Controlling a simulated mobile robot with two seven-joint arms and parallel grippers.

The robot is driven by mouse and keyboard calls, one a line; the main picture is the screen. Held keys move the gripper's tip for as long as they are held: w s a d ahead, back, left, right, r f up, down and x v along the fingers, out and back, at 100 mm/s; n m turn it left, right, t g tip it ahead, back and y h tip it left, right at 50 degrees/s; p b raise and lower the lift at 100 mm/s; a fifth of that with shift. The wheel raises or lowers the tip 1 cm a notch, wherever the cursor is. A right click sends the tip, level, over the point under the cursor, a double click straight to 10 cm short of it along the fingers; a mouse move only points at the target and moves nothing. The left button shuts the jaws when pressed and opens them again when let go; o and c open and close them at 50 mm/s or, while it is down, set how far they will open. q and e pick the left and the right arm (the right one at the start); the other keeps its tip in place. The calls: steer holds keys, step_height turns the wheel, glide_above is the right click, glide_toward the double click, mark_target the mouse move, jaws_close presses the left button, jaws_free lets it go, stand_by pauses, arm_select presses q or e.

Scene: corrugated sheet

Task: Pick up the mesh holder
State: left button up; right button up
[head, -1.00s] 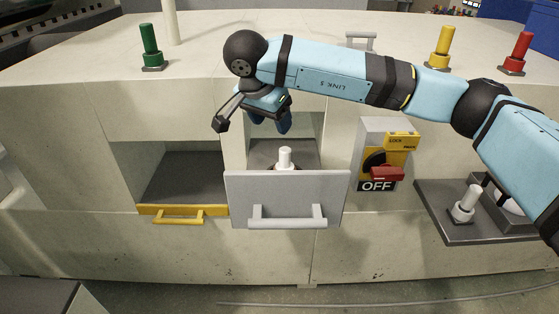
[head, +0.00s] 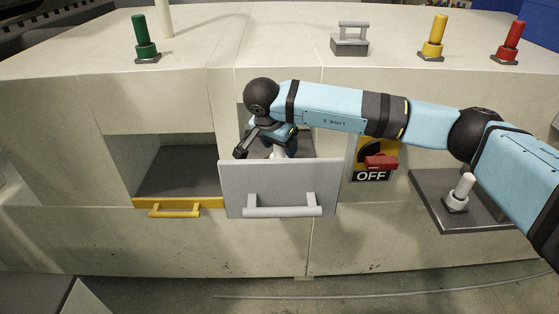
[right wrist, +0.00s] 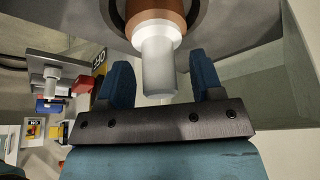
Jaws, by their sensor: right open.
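I take the piece with a white round post (right wrist: 160,65) and a brown collar (right wrist: 155,12) as the mesh holder, though I cannot be sure. It stands in the open grey-fronted drawer; in the head view a bit of its white post (head: 278,153) shows behind the drawer front. My right gripper (head: 284,140) is down in the drawer opening at the post. In the right wrist view its two blue fingers (right wrist: 161,74) are open, one on each side of the post. Contact cannot be told. My left gripper is not in view.
The grey drawer front (head: 280,187) stands close in front of my right gripper. An open yellow-handled drawer (head: 175,207) is on the left. A red OFF switch (head: 380,163) and a dark plate with another white post (head: 460,190) are on the right. A grey handled block (head: 350,40) stands on top.

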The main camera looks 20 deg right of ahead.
jaws_close()
stand_by(0.3)
